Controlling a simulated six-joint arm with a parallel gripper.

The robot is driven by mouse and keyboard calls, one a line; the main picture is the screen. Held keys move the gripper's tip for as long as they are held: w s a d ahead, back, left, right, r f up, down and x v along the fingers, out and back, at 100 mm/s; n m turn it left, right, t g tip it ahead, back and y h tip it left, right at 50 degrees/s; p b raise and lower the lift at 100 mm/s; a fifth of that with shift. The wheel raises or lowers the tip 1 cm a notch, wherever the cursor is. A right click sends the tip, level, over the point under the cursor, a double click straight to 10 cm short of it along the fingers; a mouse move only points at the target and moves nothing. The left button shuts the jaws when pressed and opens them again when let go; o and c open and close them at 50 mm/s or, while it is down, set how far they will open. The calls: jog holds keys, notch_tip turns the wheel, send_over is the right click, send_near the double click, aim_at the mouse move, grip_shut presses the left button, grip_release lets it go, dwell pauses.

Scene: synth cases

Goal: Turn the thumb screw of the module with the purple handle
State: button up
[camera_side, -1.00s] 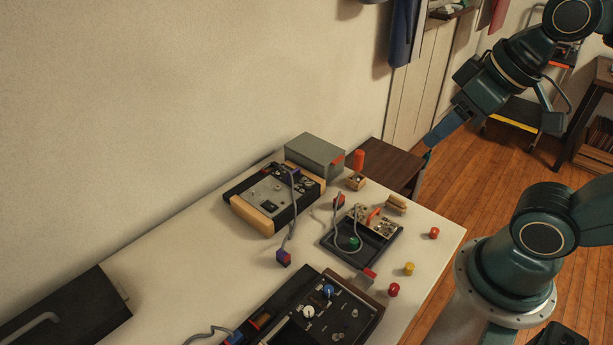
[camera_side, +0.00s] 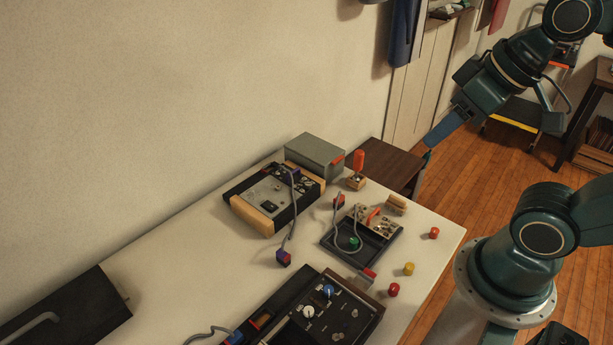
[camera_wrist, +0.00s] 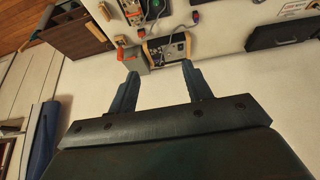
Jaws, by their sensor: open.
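A module with a black body and pale wooden ends (camera_side: 252,216) lies near the wall, with a small purple block (camera_side: 294,174) on its back edge and a grey cable running from there. I cannot tell whether that block is a handle, and no thumb screw can be made out at this size. The module also shows in the wrist view (camera_wrist: 168,49), beyond my fingers. My gripper (camera_side: 428,150) is high above the far right end of the table, well apart from the module. In the wrist view my gripper (camera_wrist: 157,78) has its fingers apart with nothing between them.
A grey box (camera_side: 314,152) stands behind the module. An orange-handled wooden block (camera_side: 357,182), a dark tray module (camera_side: 372,245) and a larger dark panel (camera_side: 325,320) stand nearby. Red and yellow caps (camera_side: 409,269) lie along the right edge. The table's left-middle is clear.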

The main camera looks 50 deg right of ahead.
jog(key=shift+c, duration=1)
jog(key=m+g, duration=0.6)
jog(key=m, duration=0.9)
send_over(308, 183)
notch_tip(308, 183, down, 18)
jog(key=shift+d+f, duration=0.1)
jog(key=shift+f, duration=0.2)
notch_tip(308, 183, down, 13)
jog(key=shift+f, duration=0.2)
